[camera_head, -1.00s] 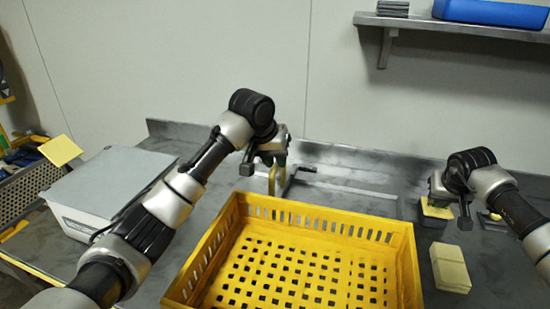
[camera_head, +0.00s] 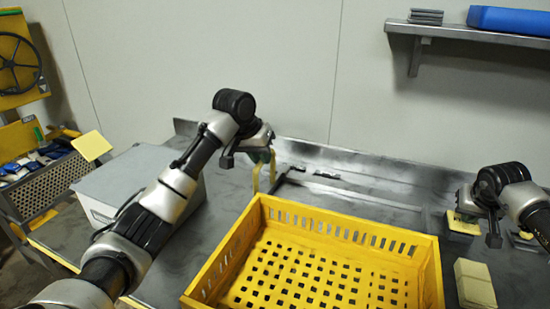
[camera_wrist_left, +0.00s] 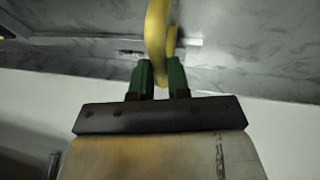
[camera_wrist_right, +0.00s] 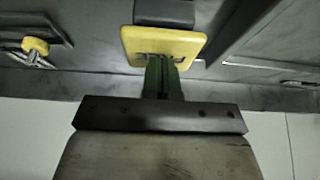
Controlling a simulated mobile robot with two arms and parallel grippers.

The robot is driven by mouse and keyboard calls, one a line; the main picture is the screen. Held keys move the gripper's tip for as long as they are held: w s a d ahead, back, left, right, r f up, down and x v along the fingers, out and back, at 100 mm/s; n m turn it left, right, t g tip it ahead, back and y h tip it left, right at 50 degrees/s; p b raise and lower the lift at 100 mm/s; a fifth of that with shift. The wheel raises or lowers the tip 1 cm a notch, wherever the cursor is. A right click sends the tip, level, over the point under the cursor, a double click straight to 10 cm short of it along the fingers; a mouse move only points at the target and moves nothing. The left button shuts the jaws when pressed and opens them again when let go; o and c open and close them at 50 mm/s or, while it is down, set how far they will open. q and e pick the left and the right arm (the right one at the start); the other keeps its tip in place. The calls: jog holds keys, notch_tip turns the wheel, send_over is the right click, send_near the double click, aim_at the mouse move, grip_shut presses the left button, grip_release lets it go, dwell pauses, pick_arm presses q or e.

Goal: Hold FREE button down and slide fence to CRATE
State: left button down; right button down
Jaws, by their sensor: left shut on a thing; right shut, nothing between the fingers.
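My left gripper (camera_head: 264,158) is shut on a yellow loop-shaped handle (camera_head: 257,180) behind the crate's far left corner. In the left wrist view the handle (camera_wrist_left: 157,40) passes between the green fingertips (camera_wrist_left: 161,82). A thin dark bar (camera_head: 284,178), perhaps part of the fence, lies just right of the handle. My right gripper (camera_head: 466,203) is shut and empty over a small yellow-topped block (camera_head: 464,227). In the right wrist view its fingertips (camera_wrist_right: 163,68) overlap the near edge of this yellow plate (camera_wrist_right: 187,45).
The yellow crate (camera_head: 437,270) fills the front middle. A grey lidded box (camera_head: 112,180) stands at the left. A pale yellow block (camera_head: 474,284) sits right of the crate. A wall shelf (camera_head: 470,34) holds a blue tray (camera_head: 510,20). The bench's back strip is mostly clear.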

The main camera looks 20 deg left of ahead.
jog(key=shift+f, duration=0.15)
pick_arm(q)
jog(key=c, duration=1.1)
grip_release()
jog(key=v, duration=1.2)
jog(key=shift+r, duration=0.15)
jog(key=shift+r+p, duration=1.9)
jog(key=shift+p, duration=0.15)
pick_arm(e)
jog(key=shift+r, duration=3.5)
